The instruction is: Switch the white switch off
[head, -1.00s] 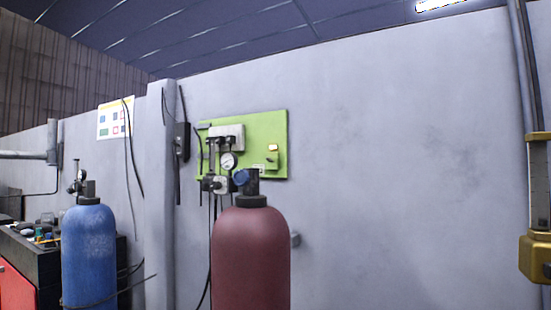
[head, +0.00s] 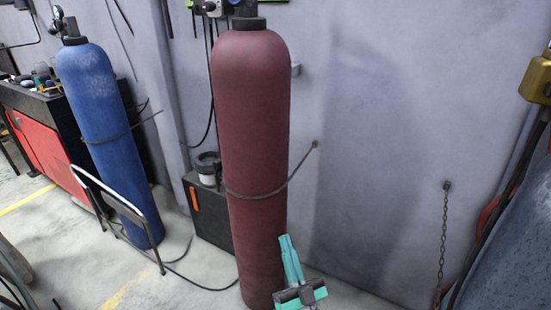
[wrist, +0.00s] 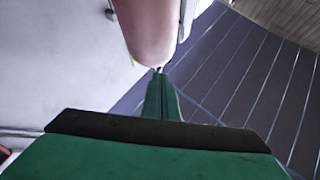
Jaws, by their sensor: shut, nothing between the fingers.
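I cannot make out a white switch for certain in either current view. A small pale fitting (head: 296,69) on the wall shows just right of the red gas cylinder (head: 253,130) in the head view; I cannot tell what it is. My gripper (head: 284,238) is low in the head view, in front of the cylinder's lower right side, with its teal fingers together and empty. In the wrist view the shut fingers (wrist: 158,74) point toward the rounded reddish cylinder (wrist: 148,30).
A blue cylinder (head: 103,140) and a folding metal frame (head: 125,215) stand at left, by a red cabinet (head: 50,155). A black box (head: 207,215) sits behind the red cylinder. A chain (head: 442,240) hangs on the right.

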